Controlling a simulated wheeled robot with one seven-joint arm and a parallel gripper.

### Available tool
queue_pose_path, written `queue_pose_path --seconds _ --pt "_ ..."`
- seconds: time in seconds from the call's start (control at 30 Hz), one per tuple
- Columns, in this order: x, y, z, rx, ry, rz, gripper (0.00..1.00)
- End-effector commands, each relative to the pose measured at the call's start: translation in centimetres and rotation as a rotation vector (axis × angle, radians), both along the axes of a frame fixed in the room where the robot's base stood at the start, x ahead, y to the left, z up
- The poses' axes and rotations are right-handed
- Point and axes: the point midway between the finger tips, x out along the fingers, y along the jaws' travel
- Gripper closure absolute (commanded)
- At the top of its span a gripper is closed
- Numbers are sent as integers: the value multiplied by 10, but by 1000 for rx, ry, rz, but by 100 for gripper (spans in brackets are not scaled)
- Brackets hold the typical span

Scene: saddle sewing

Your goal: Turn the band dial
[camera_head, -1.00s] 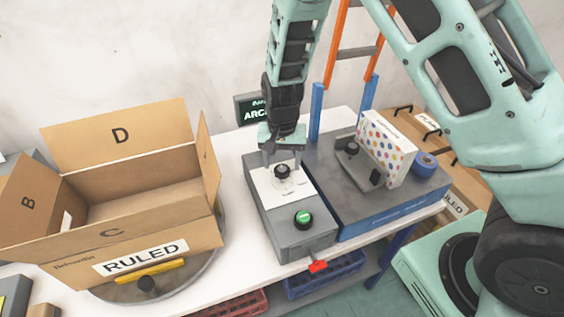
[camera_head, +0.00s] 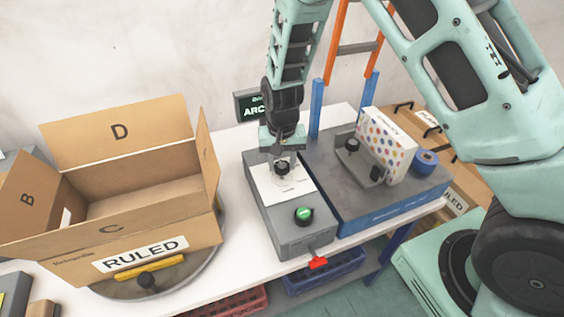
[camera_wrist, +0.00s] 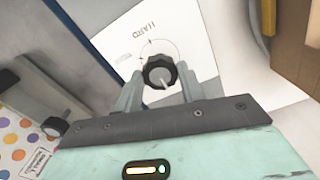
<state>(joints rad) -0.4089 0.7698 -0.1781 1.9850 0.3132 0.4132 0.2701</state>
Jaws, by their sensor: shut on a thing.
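The band dial (camera_head: 282,169) is a small black knob on a white plate (camera_head: 268,192) on top of a grey box (camera_head: 289,232). In the wrist view the dial (camera_wrist: 159,71) is black and ridged with a pale pointer line, and the word HARD is printed on the plate beside it. My gripper (camera_head: 283,162) points down over the dial. In the wrist view its fingers (camera_wrist: 160,88) stand on either side of the knob and are shut on it.
An open carton (camera_head: 155,262) marked RULED stands left. A blue-sided unit (camera_head: 390,215) with a dotted box (camera_head: 386,145) stands right.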

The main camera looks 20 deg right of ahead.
Motion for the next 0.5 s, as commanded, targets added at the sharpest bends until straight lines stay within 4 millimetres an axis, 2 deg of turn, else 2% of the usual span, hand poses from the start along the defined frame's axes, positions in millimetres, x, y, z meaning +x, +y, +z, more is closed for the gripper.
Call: queue_pose_path --seconds 0.3,0.33,0.37,0.4,0.5 --pt "0 0 1 0 -1 34 84" --pt "0 0 1 0 -1 34 53" --pt "0 0 1 0 -1 34 44" --pt "0 0 1 0 -1 34 39" --pt "0 0 1 0 -1 33 39"
